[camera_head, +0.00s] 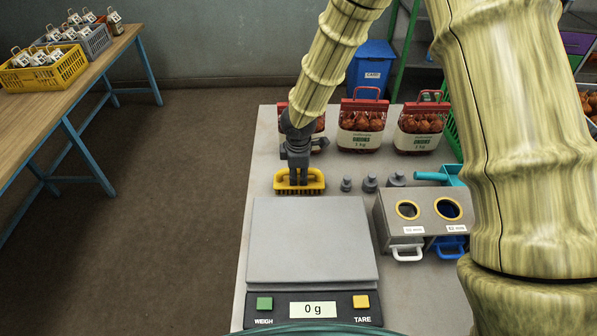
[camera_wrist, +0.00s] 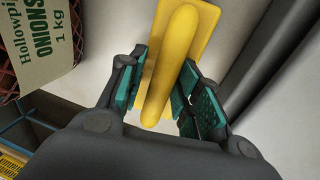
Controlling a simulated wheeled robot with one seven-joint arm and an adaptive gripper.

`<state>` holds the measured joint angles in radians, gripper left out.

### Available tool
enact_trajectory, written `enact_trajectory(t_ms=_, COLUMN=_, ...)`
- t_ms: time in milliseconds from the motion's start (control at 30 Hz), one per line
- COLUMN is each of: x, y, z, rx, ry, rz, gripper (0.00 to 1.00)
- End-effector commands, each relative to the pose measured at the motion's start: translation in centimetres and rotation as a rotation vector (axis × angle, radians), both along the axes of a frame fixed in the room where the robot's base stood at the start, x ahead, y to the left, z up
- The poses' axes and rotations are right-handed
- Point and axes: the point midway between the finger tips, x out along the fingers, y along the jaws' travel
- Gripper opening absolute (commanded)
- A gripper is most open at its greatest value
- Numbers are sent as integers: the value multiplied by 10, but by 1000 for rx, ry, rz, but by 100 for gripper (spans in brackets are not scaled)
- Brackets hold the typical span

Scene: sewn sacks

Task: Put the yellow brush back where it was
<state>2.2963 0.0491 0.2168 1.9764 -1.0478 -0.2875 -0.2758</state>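The yellow brush (camera_head: 313,182) is on the grey table just behind the scale, bristles down. It also shows in the wrist view (camera_wrist: 172,62), with its raised handle running between my fingers. My gripper (camera_head: 299,181) points down at the brush from above. In the wrist view my gripper (camera_wrist: 168,90) has one teal-padded finger on each side of the handle. Narrow gaps seem to show between pads and handle, so the fingers look open around it. The fingertips partly cover the brush in the head view.
The scale (camera_head: 310,240) reads 0 g. Several grey weights (camera_head: 370,184) stand right of the brush, near a grey box with two round holes (camera_head: 425,212) and a turquoise scoop (camera_head: 440,175). Onion sacks (camera_head: 362,125) stand along the back. A blue bin (camera_head: 371,65) is behind the table.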

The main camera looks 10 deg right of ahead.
Motion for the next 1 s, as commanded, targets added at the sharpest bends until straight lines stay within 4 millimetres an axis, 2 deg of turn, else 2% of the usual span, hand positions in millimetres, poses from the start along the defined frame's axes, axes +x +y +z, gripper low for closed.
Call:
enact_trajectory(t_ms=267, x=0, y=0, z=1, rx=0, ry=0, rz=0, gripper=40)
enact_trajectory(t_ms=467, x=0, y=0, z=9, rx=2, ry=-2, rz=-2, gripper=40)
enact_trajectory(t_ms=1000, x=-14, y=3, z=82, rx=2, ry=-3, rz=-2, gripper=40)
